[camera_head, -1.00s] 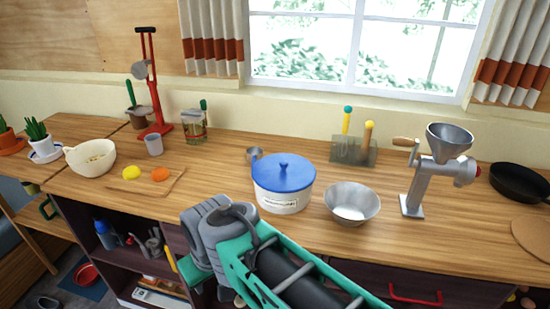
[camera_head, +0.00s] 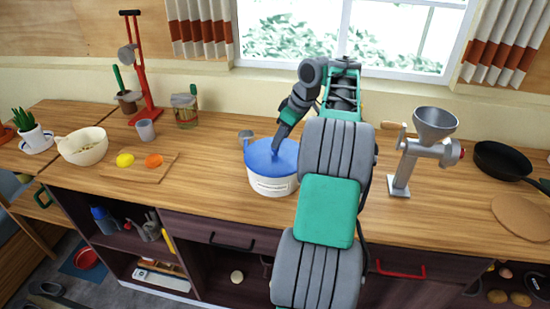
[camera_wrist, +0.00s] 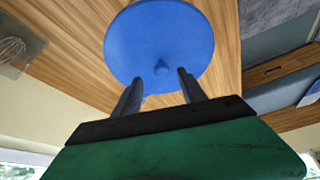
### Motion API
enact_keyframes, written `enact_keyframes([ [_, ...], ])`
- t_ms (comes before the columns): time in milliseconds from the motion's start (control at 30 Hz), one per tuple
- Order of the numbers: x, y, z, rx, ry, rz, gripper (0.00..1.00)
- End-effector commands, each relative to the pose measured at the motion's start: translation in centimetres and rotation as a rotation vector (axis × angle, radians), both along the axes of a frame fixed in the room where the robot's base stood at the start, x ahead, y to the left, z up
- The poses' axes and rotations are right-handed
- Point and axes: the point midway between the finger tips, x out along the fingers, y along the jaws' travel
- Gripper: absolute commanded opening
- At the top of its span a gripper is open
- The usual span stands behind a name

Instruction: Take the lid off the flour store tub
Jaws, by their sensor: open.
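The flour store tub (camera_head: 272,186) is white with a label and stands on the wooden counter. Its blue lid (camera_head: 262,158) is on it, and the lid also fills the upper middle of the wrist view (camera_wrist: 150,35). My gripper (camera_head: 277,150) reaches down from above to the lid's middle. In the wrist view my gripper (camera_wrist: 161,76) has its two dark fingers apart, with the lid's small blue knob (camera_wrist: 161,68) between or just beyond their tips. I cannot tell whether the fingers touch the knob.
A grain mill (camera_head: 425,150) stands to the right, with a black pan (camera_head: 503,160) beyond. A cutting board (camera_head: 140,167) with yellow and orange pieces lies left. Counter between board and tub is clear.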

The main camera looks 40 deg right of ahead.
Motion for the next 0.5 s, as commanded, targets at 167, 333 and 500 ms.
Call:
enact_keyframes([
  [167, 1.1, 0.9, -3.2, 0.003, 0.001, 0.001, 0.49],
  [333, 1.4, 0.8, -3.7, -0.001, -0.001, 0.0, 0.49],
  [500, 1.4, 0.8, -3.6, 0.0, -0.001, -0.001, 0.45],
])
